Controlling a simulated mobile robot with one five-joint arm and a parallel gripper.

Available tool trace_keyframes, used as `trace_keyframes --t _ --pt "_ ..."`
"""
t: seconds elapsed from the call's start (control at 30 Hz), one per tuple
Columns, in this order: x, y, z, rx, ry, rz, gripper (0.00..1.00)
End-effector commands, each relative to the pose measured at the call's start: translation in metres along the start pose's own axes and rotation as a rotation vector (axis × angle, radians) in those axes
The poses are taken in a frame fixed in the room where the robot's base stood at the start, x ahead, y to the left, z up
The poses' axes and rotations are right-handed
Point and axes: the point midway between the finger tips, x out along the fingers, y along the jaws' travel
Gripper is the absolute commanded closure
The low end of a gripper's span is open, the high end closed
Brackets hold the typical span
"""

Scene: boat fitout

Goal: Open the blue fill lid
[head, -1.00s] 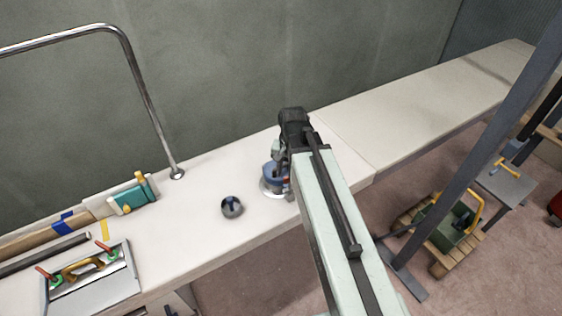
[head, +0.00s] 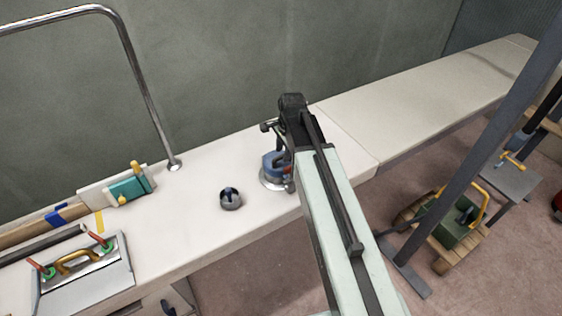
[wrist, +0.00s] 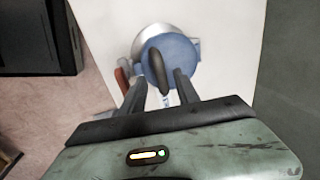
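The blue fill lid (wrist: 181,62) is a round cap on a silver metal ring on the white counter. It looks closed on its ring. A dark oval tab or handle (wrist: 157,70) stands on the lid. My gripper (wrist: 159,80) is over the lid, its two dark fingers apart, with the tab between their tips. I see a gap beside the tab, so it does not look gripped. In the head view the lid (head: 271,163) is partly hidden behind my arm, and the fingers are hard to make out. A red part (wrist: 122,80) shows beside the lid.
A steel rail (head: 145,95) rises from the counter. A teal block (head: 128,188) and a tray with handles (head: 88,276) are further left. The counter on the right is clear.

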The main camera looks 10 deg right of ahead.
Motion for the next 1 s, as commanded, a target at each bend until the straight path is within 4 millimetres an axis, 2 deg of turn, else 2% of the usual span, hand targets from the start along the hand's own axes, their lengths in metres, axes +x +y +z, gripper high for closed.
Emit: trace_keyframes --t 0.03,0.07,0.33,0.37,0.47,0.5,1.0 --pt "0.0129 0.0008 -0.0002 0.000 0.000 0.000 0.62" --pt "0.0144 0.0006 -0.0002 0.000 0.000 0.000 0.62" --pt "0.0126 0.0000 -0.0002 0.000 0.000 0.000 0.62" --pt "0.0126 0.0000 -0.0003 0.000 0.000 0.000 0.68" --pt "0.0125 0.0000 -0.0003 0.000 0.000 0.000 0.96" --pt "0.0125 0.0001 -0.0004 0.000 0.000 0.000 1.00" --pt "0.0127 0.0022 -0.0008 0.001 0.000 0.006 1.00"
